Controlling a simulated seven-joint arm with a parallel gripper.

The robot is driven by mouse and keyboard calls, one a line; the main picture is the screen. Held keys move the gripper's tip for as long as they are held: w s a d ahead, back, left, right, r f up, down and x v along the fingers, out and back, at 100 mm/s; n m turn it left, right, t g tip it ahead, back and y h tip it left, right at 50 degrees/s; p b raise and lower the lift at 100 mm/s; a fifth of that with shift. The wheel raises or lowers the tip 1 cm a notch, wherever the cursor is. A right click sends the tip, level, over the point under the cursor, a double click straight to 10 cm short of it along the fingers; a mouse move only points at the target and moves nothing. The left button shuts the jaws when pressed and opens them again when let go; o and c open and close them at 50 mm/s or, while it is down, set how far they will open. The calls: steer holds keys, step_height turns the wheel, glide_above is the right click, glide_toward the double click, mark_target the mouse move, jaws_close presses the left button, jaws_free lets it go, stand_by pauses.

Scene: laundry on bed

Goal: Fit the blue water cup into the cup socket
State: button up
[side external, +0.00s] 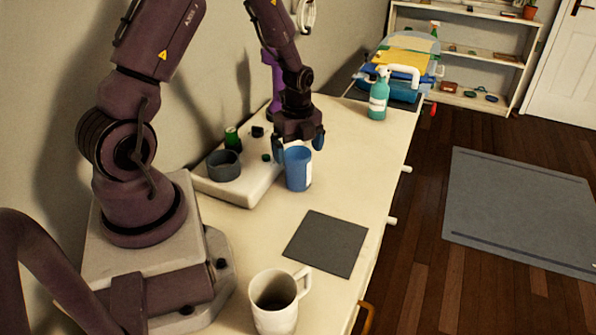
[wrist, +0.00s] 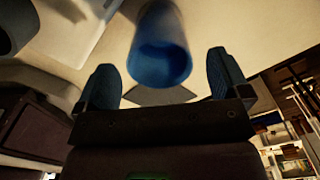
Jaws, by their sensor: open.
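The blue water cup (side external: 298,172) stands upright on the counter, beside the right edge of a pale raised board. A dark grey round socket (side external: 223,165), which looks like the cup socket, sits on that board to the cup's left and appears empty. My gripper (side external: 299,146) is open, pointing down just above and behind the cup. In the wrist view the cup (wrist: 163,45) shows between and beyond the two blue fingertips (wrist: 162,70); I cannot tell whether they touch it. A dark round shape at that view's top left (wrist: 14,28) may be the socket.
The pale board (side external: 250,192) also carries a green can (side external: 232,138) and small dark pieces. A grey mat (side external: 326,243) and a white mug (side external: 277,301) are nearer the camera. A teal spray bottle (side external: 378,98) stands farther back. The counter between cup and mat is clear.

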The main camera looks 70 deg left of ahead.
mark_target(297, 173)
step_height(297, 173, down, 4)
steer(key=shift+r, duration=0.1)
steer(key=c, duration=1.1)
steer(key=shift+c, duration=0.2)
steer(key=shift+r, duration=0.15)
